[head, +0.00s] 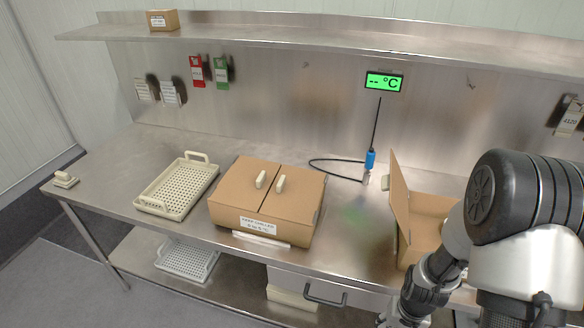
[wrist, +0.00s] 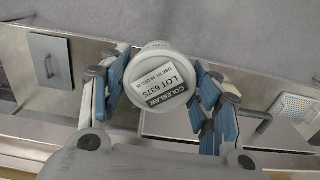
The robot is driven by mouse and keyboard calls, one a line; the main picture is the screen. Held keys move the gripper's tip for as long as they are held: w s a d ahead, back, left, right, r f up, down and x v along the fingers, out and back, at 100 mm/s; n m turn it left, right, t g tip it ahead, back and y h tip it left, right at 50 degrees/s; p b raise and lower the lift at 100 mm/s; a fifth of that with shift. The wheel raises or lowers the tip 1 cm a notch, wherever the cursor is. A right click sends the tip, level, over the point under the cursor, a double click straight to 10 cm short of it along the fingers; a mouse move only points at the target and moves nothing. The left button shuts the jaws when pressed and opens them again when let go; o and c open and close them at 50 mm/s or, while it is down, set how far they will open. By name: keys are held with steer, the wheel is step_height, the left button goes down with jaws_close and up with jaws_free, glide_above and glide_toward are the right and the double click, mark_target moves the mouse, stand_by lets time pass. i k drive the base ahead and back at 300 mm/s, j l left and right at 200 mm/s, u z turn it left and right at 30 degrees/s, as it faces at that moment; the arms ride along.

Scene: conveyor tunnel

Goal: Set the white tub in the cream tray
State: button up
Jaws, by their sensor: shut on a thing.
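The white tub (wrist: 158,82) has a label reading COLESLAW LOT 6375 and is between the blue-padded fingers of my gripper (wrist: 165,88) in the wrist view. The gripper is shut on it, with fingers on both sides. In the head view my arm comes in at the lower right; the fingers and the tub are out of sight there. The cream tray (head: 178,188) is perforated, has a raised handle at its far end, and lies empty on the left part of the steel bench.
A closed cardboard box (head: 262,207) with two handles stands just right of the tray. An open carton (head: 425,222) stands near my arm. A probe (head: 370,160) with a cable stands at the back. Another tray (head: 187,262) lies on the lower shelf.

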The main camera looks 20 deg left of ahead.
mark_target(180, 189)
steer(key=j+z, duration=0.1)
steer(key=j, duration=1.5)
steer(key=k+j+z, duration=0.15)
steer(key=j, duration=0.6)
